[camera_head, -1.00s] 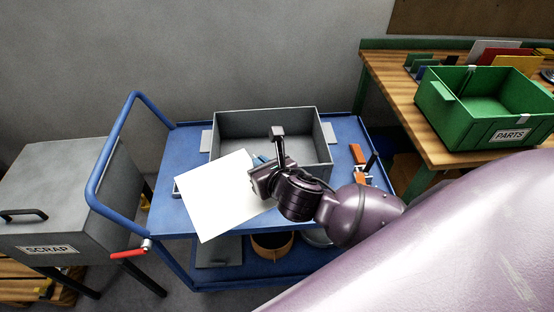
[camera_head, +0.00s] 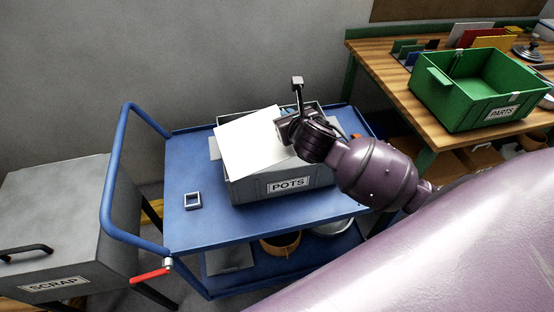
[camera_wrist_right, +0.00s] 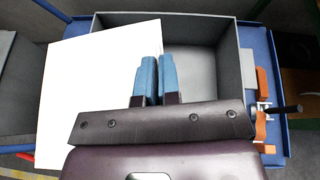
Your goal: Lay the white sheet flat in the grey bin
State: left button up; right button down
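The white sheet (camera_head: 258,145) is held over the grey bin (camera_head: 252,190), which is labelled POTS and stands on a blue trolley. The sheet covers much of the bin's opening and is tilted, reaching past its left side. My right gripper (camera_wrist_right: 157,62) is shut on the sheet's right edge, with its blue fingers close together over the bin. In the right wrist view the sheet (camera_wrist_right: 90,85) fills the left, and the bin's bare right wall (camera_wrist_right: 247,65) shows. Whether the sheet touches the rim cannot be told. My left gripper is in neither view.
A small grey square frame (camera_head: 193,200) lies on the blue trolley (camera_head: 190,165) left of the bin. Orange-handled items (camera_wrist_right: 262,95) lie to its right. A SCRAP box (camera_head: 55,220) stands at left. A green PARTS crate (camera_head: 480,95) sits on the wooden bench.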

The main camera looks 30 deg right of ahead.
jog(key=w+d+r+h+p, duration=0.1)
jog(key=w+d+r+h, duration=0.1)
jog(key=w+d+r, duration=0.65)
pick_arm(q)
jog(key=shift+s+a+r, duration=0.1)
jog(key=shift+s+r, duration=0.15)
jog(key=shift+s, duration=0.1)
pick_arm(e)
notch_tip(320, 180, down, 22)
jog(key=s+d, duration=0.1)
jog(key=shift+s+d+r+m+g, duration=0.15)
jog(key=shift+s+d+m+g, duration=0.05)
jog(key=shift+s+m+g, duration=0.2)
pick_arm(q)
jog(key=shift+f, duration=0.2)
pick_arm(e)
jog(key=shift+f, duration=0.6)
jog(key=c, duration=1.3)
grip_release()
jog(key=shift+c, duration=0.2)
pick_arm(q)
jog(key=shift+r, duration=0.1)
pick_arm(e)
jog(key=r+v, duration=0.1)
jog(key=v, duration=1.1)
jog(key=shift+r, duration=0.1)
